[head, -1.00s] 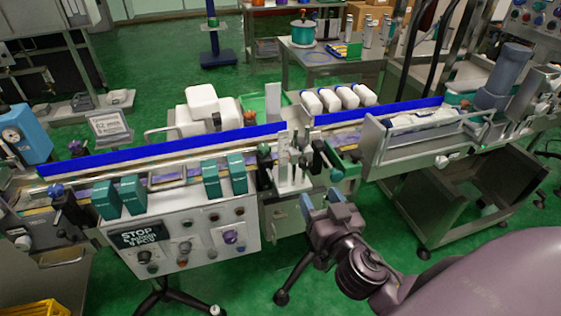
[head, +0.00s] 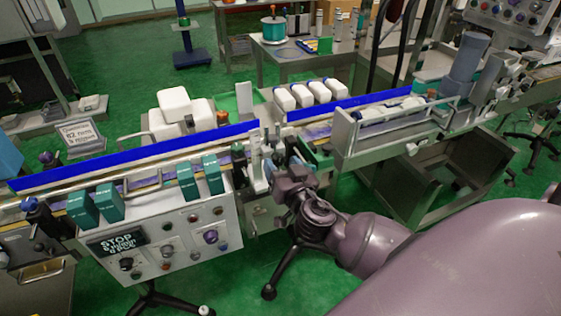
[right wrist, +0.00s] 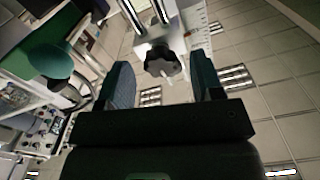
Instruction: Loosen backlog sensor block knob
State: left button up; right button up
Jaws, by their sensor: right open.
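In the right wrist view a black lobed knob (right wrist: 160,64) sits on a pale metal block (right wrist: 165,42) below two bright posts. I take it for the sensor block knob. My right gripper (right wrist: 160,76) is open, with one finger on each side of the knob in that view. Whether either finger touches it, I cannot tell. In the head view my right gripper (head: 280,170) is at the conveyor's near side, close to the upright metal bracket (head: 257,162). It hides part of the bracket, and the knob cannot be made out there. My left gripper is not in view.
The conveyor with blue rails (head: 140,155) runs across the head view. A control panel (head: 180,235) with knobs hangs on its near side, left of my gripper. Teal boxes (head: 188,180) stand above it. White bottles (head: 310,93) stand behind the rail.

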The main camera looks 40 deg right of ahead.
jog(key=shift+w+d, duration=0.1)
jog(key=shift+w, duration=0.45)
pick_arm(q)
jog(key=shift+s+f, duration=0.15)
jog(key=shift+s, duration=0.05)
pick_arm(e)
jog(key=shift+w, duration=0.1)
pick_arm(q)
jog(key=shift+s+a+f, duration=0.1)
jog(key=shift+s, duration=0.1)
